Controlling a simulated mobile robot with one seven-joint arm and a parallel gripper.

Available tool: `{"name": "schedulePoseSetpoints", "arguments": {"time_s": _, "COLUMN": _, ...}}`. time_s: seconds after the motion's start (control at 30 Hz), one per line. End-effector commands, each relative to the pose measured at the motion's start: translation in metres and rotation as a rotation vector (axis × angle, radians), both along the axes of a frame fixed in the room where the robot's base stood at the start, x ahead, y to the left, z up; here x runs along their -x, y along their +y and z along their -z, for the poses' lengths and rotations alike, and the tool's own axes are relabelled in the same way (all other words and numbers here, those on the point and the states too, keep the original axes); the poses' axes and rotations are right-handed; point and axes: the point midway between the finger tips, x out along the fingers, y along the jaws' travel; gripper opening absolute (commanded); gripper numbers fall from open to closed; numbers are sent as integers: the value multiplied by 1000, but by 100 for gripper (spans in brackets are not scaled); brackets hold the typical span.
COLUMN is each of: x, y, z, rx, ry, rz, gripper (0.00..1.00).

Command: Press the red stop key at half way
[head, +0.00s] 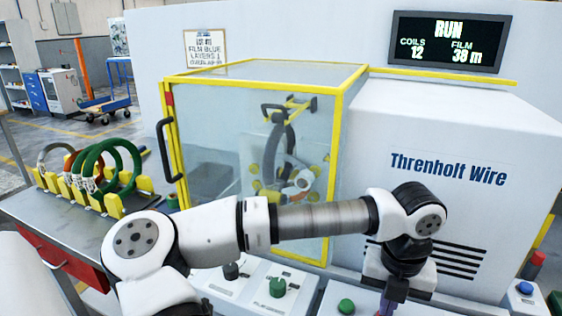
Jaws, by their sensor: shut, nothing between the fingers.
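The red stop key cannot be made out. A green button (346,306) shows on the grey panel (330,297) at the bottom edge, and my gripper covers the panel part to its right. My gripper (388,307) points down over that panel, shut and empty, its tips at the lower picture edge. Whether it touches a key cannot be told. The display (447,42) reads RUN, COILS 12, FILM 38 m. Behind the clear door of the yellow-framed wrapping cabinet (262,73), a dark coil (282,130) and wrapping parts show, partly hidden by my arm.
Knobs, black (231,271) and green (277,287), stand on pale boxes left of my gripper. The white machine housing (450,135) rises behind my gripper. A blue button (525,288) is at right.

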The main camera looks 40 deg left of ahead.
Motion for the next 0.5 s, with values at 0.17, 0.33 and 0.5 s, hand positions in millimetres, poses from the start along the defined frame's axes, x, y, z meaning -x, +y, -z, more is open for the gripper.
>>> {"name": "schedulePoseSetpoints", "arguments": {"time_s": 0.17, "x": 0, "y": 0, "z": 9, "rx": 0, "ry": 0, "rz": 0, "gripper": 0}}
{"name": "schedulePoseSetpoints", "arguments": {"time_s": 0.33, "x": 0, "y": 0, "z": 7, "rx": 0, "ry": 0, "rz": 0, "gripper": 0}}
{"name": "schedulePoseSetpoints", "arguments": {"time_s": 0.5, "x": 0, "y": 0, "z": 4, "rx": 0, "ry": -1, "rz": 0, "gripper": 0}}
